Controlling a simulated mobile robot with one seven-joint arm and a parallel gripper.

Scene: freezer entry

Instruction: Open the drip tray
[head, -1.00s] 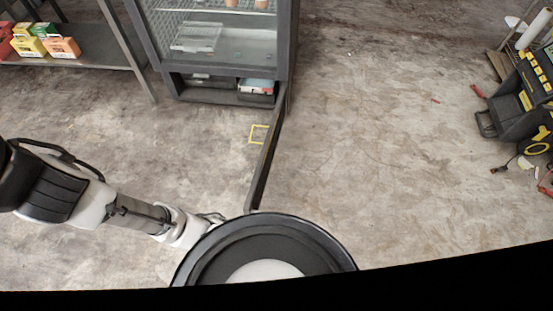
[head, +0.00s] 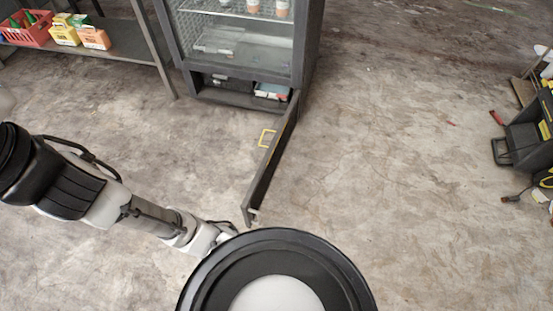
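The freezer cabinet (head: 312,50) stands at the top centre. A low dark panel (head: 268,170) stands swung out from its lower right corner towards me. I cannot make out for certain which part is the drip tray. My gripper (head: 226,233) is left of the panel's near end, apart from the handle. My round body top partly hides its fingers, so I cannot tell their opening.
A shelf (head: 125,50) at the upper left holds a red basket (head: 28,30) and cartons. A dark cart (head: 522,145) stands at the right. The floor right of the panel is mostly clear.

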